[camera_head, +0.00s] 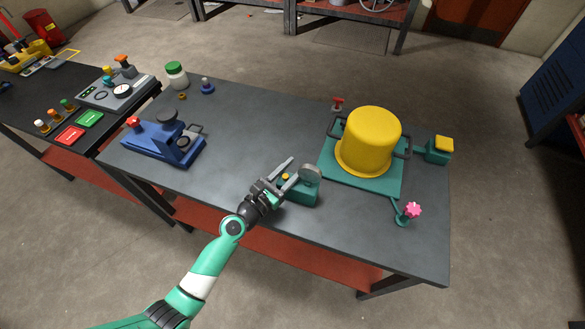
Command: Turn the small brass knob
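A small brass-yellow knob (285,176) shows on a teal box (301,194) near the front edge of the grey workbench (240,125). A round grey disc (310,173) stands up at the box's right end. My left gripper (293,168) is over the box with its two fingers apart. The knob appears between the fingers in this view; I cannot tell whether they touch it. The gripper partly hides the box's left side. A second small brass-coloured piece (182,97) lies at the back left of the bench. My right gripper is not in view.
A yellow cylinder (370,139) stands on a teal plate (363,182) to the right, with a pink knob (413,209) and a yellow-topped box (438,150) beside it. A blue device (163,140) stands left. The bench middle is clear.

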